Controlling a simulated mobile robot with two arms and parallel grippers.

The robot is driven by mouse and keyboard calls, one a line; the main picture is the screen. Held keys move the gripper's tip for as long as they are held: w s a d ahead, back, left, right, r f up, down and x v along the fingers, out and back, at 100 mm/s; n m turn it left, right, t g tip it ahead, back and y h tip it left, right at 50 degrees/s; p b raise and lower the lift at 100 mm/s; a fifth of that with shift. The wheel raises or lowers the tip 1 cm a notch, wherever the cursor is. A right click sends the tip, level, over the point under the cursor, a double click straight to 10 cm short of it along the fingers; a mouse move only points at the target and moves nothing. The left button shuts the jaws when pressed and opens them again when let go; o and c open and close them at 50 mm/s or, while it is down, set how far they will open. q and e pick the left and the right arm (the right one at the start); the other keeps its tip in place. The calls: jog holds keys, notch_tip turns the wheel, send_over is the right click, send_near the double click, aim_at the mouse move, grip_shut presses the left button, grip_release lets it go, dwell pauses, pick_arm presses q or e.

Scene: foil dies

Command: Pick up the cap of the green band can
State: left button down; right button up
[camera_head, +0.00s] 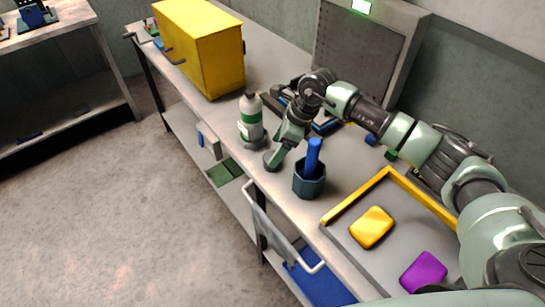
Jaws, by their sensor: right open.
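The green band can (250,122) is a pale grey bottle-shaped can with a green band. It stands upright on the bench near the front edge. Its dark cap (249,95) is on top. My right gripper (272,160) points down at the end of the arm that comes in from the right. It is beside the can, to its lower right in the picture, and lower than the cap. Its fingers are small and dark, and I see nothing held in them. My left gripper is not in view.
A dark hexagonal cup (309,184) with a blue stick (313,156) stands close to the right gripper. A yellow box (205,50) is behind the can. A yellow-rimmed tray (345,205) holds an orange block (372,227) and a purple block (424,272).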

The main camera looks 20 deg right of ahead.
jog(key=x, duration=0.1)
jog(key=p+x, duration=0.1)
jog(key=x, duration=0.1)
jog(key=shift+s+a+f, duration=0.15)
jog(key=shift+s+f, duration=0.15)
jog(key=shift+s, duration=0.1)
jog(key=shift+w+a+f, duration=0.1)
jog(key=shift+f, duration=0.3)
jog(key=shift+c, duration=0.6)
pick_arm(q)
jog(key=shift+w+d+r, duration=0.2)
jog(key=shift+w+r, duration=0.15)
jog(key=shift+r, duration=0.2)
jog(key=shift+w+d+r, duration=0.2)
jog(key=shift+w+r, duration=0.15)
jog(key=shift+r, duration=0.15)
pick_arm(e)
jog(key=c, duration=1.3)
